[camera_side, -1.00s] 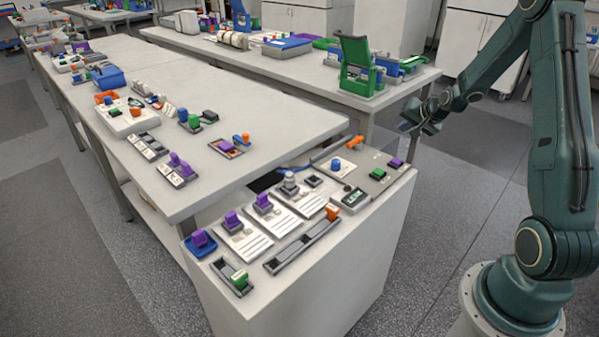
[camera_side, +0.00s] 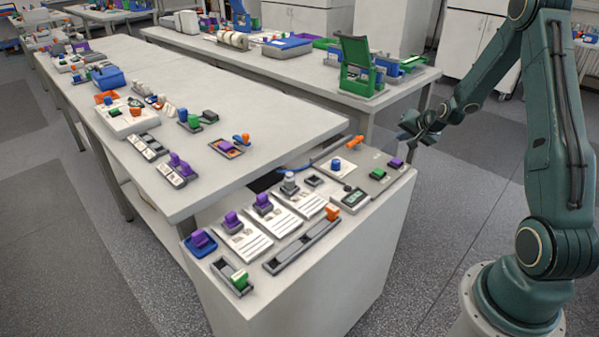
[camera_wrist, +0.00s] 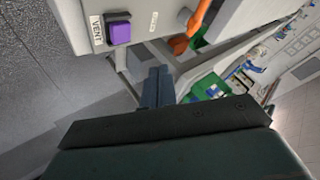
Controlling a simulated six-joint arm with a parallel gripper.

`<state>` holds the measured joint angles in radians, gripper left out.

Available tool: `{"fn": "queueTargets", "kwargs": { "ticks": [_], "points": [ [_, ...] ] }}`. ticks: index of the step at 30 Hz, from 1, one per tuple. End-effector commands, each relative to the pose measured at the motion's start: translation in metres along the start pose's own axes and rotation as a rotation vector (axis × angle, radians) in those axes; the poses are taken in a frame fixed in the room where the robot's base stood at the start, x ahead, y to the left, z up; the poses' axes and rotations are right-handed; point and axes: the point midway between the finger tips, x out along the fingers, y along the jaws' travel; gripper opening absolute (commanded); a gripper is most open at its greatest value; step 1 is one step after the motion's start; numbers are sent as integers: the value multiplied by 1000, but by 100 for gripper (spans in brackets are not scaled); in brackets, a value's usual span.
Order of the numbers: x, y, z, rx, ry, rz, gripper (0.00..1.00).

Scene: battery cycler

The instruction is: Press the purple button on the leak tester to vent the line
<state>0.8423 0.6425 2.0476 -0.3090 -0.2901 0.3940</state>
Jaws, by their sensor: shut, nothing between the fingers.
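The leak tester (camera_side: 360,170) is a low grey box at the back right corner of the near bench. Its purple button (camera_side: 395,163) sits near its right edge, and in the wrist view the button (camera_wrist: 119,29) is square on a dark base beside a VENT label. My gripper (camera_side: 405,130) is shut and empty, above and behind the purple button in the side view, apart from it. In the wrist view my closed fingers (camera_wrist: 157,75) point past the tester's edge, below and right of the button.
The tester also carries a green button (camera_side: 376,174), a blue knob (camera_side: 336,163) and an orange lever (camera_side: 356,141). White cards with purple-topped parts lie to its left. The back bench bears a green fixture (camera_side: 358,70). Open floor lies right of the near bench.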

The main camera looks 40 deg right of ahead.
Motion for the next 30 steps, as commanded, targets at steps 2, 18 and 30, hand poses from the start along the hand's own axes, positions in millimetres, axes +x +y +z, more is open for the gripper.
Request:
{"fn": "queueTargets", "kwargs": {
  "ticks": [2, 18, 30],
  "points": [
    [7, 5, 5, 2, -3, 1, 0],
    [37, 28, 27, 1, 0, 1, 0],
    [40, 29, 29, 0, 0, 0, 0]
  ]
}}
